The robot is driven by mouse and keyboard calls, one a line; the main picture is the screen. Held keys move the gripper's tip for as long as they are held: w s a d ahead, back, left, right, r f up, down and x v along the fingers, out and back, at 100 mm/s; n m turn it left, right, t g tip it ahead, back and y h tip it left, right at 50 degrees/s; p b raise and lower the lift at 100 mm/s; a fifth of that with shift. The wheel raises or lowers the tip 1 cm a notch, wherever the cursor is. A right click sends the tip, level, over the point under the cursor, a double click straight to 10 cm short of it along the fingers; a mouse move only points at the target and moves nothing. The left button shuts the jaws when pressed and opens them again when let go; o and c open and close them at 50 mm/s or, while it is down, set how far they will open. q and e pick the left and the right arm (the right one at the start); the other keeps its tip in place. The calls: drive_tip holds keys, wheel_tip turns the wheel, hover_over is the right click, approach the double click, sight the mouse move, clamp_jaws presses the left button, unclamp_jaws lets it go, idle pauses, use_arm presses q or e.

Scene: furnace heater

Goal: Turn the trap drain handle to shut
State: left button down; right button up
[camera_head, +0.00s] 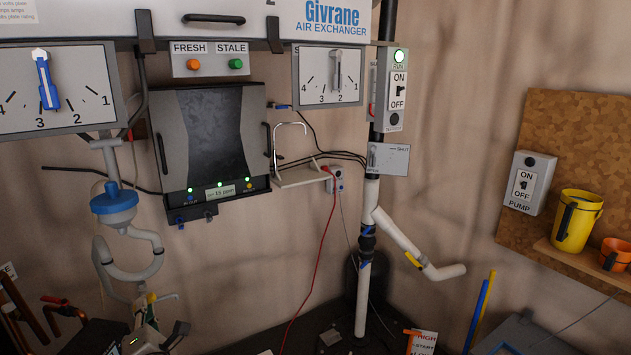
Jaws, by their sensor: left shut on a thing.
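The trap is a pale U-shaped pipe (130,272) under a blue funnel (114,203) at the left. Its small drain valve, with the trap drain handle (151,298), sits low beside the bend. My left gripper (147,313) comes up from the bottom left and is shut on the handle. The fingers cover part of the handle, so its exact angle is hard to tell. My right gripper is not in view.
A dark cabinet with a window (228,130) hangs behind, right of the trap. A red cable (318,262) and a white branched pipe (400,240) are farther right. A yellow mug (577,222) stands on a wooden shelf.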

use_arm(q)
drive_tip(key=shift+m, duration=0.4)
drive_tip(key=m, duration=0.3)
drive_tip(key=shift+f+m, duration=0.1)
drive_tip(key=shift+m, duration=0.3)
drive_tip(key=c, duration=2)
unclamp_jaws()
drive_tip(key=shift+s+d, duration=0.1)
drive_tip(key=shift+v, duration=3.45)
